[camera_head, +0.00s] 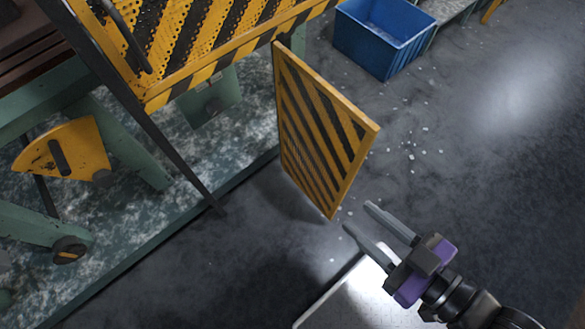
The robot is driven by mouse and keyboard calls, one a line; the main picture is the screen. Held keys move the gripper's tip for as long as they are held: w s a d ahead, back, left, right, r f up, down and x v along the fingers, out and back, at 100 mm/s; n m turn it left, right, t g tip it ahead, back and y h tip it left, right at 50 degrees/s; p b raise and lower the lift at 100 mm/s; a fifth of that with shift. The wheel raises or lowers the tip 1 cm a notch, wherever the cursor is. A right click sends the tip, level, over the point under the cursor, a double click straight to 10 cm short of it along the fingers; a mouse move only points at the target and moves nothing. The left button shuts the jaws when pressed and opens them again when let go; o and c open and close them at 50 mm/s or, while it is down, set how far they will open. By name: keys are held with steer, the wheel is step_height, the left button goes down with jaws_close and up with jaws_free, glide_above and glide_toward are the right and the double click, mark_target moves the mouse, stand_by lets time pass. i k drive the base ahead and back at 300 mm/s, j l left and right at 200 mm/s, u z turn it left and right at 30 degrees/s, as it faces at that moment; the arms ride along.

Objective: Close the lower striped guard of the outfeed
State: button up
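The lower striped guard (322,130) is a yellow-framed panel with black and yellow diagonal stripes. It stands swung out from the machine, over the dark floor, below the right part of a larger striped guard (185,45). My gripper (357,216) is at the lower right, its two grey fingers apart and nothing between them. The fingertips point up and left toward the lower guard's bottom corner, with a small gap seen between them and the panel. The side of the panel facing away from the camera is hidden.
The green machine frame (135,140) with a yellow quarter-round plate (62,150) fills the left. A blue bin (384,38) stands at the back. A pale plate (350,300) lies under my gripper. Bits of debris are scattered on the floor right of the guard, otherwise open.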

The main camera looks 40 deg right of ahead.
mark_target(346, 160)
steer(key=k+l+u, duration=0.25)
steer(key=l+u, duration=0.25)
steer(key=l, duration=0.25)
steer(key=k+l+u, duration=0.35)
steer(key=k+l, duration=0.4)
steer(key=l, duration=0.25)
steer(key=k+l+u, duration=0.1)
steer(key=k+l, duration=0.45)
steer(key=l, duration=0.2)
steer(key=k+l+u, duration=0.1)
steer(key=k+l, duration=0.45)
steer(key=i+l+u, duration=0.1)
steer(key=i, duration=0.25)
steer(key=i+l, duration=0.3)
steer(key=i+j+u, duration=0.05)
